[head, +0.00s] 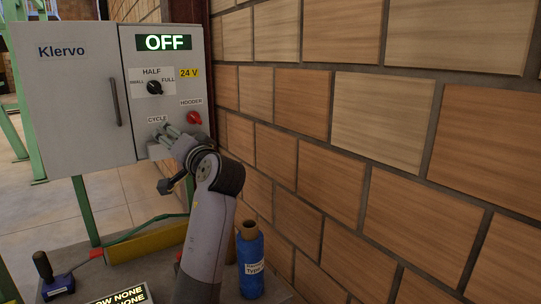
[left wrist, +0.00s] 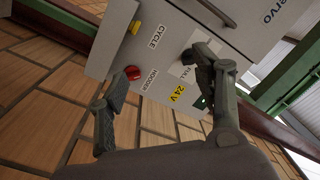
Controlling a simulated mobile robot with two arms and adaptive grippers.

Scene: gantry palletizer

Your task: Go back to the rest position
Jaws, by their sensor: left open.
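My left gripper (head: 162,158) is open and empty in front of the lower part of the grey control cabinet (head: 75,105). Its finger hides the area just below the CYCLE label. In the left wrist view the open fingers (left wrist: 160,78) spread before the panel, with the red HOODER knob (left wrist: 132,73) and a yellow control by CYCLE (left wrist: 135,27) between and beyond them. I cannot tell whether a finger touches the panel. My right gripper is not in view.
The cabinet shows a green OFF display (head: 164,42) and a black selector knob (head: 154,88). A wooden block wall (head: 380,110) stands close on the right.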

